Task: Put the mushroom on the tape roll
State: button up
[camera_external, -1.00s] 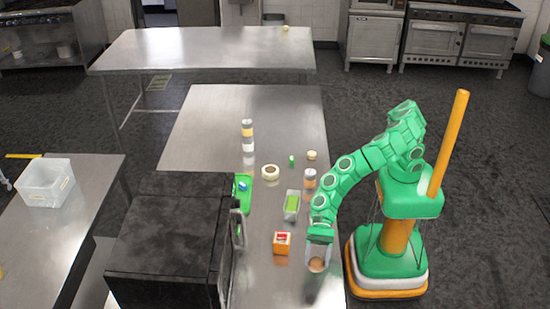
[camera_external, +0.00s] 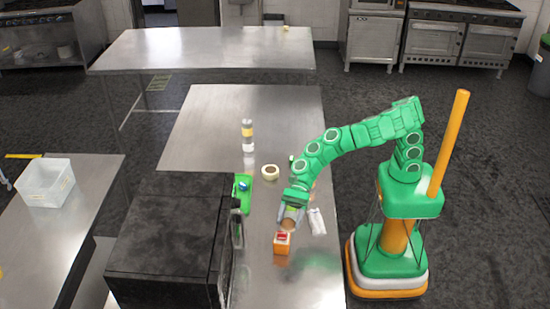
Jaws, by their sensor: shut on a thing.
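The tape roll (camera_external: 270,172), a cream ring with a dark centre, lies flat on the steel table. My gripper (camera_external: 289,217) points down over the table, nearer the camera than the roll and slightly right of it. It is shut on a small brown thing, which looks like the mushroom (camera_external: 288,225). The mushroom is just behind and above an orange box (camera_external: 282,244); I cannot tell whether they touch. The mushroom and the tape roll are apart. Nothing is seen on top of the roll.
A pale container (camera_external: 317,222) lies right of my gripper, seemingly tipped. A tall jar stack (camera_external: 248,136) stands behind. A black oven (camera_external: 172,245) borders the left.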

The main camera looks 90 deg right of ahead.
jog(key=w+d+m+t, duration=0.1)
jog(key=w+d, duration=0.4)
jog(key=d, duration=0.5)
jog(key=m+t+h, duration=0.3)
jog(key=m+t, duration=0.1)
jog(key=m, duration=0.1)
send_over(273, 167)
jog(key=shift+a+f, duration=0.2)
jog(key=shift+f, duration=6.15)
jog(key=shift+f, duration=0.15)
jog(key=o, duration=1)
jog(key=shift+o, duration=0.2)
